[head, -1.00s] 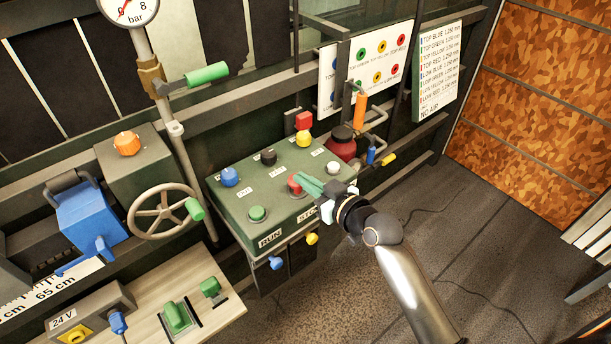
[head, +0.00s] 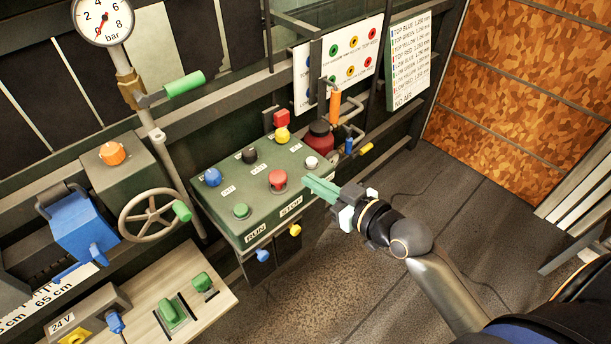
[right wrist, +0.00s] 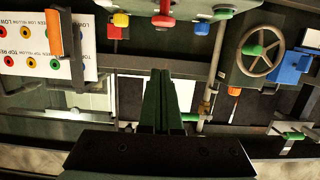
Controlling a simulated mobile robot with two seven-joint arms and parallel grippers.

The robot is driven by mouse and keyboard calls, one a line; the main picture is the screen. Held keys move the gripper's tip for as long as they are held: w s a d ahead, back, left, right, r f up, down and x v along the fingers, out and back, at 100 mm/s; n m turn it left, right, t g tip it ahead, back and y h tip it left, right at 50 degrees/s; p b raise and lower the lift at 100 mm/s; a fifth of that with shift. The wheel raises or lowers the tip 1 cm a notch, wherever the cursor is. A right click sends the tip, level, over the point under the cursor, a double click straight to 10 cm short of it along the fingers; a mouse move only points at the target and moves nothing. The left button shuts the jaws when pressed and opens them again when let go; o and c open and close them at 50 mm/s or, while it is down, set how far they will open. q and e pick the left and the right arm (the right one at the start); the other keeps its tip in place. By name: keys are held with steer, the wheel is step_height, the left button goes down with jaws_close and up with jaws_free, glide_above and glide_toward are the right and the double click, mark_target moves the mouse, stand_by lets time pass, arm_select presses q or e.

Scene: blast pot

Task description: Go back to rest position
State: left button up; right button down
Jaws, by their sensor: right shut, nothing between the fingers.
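My right gripper (head: 322,189) is shut and empty, its green fingers together. In the head view it hangs in front of the right end of the green control box (head: 225,222), to the right of the red STOP button (head: 277,178) and apart from it. The shut fingers also show in the right wrist view (right wrist: 160,95), pointing toward the panel, which appears upside down there. The RUN button (head: 241,210) is green and sits at the box's left front. My left gripper is not in view.
Behind the box are a red bottle (head: 319,138) and a label board (head: 352,65). The floor (head: 380,290) at right front is clear.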

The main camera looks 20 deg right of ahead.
steer(key=shift+s, duration=0.1)
stand_by(0.4)
steer(key=s+a+f+m+g+h+p, duration=0.2)
steer(key=s+f+g+p, duration=0.3)
steer(key=s+f, duration=1)
step_height(320, 180, down, 2)
steer(key=shift+s+a+f+h+p, duration=0.1)
steer(key=shift+s+a+h+p, duration=0.25)
steer(key=shift+p, duration=0.45)
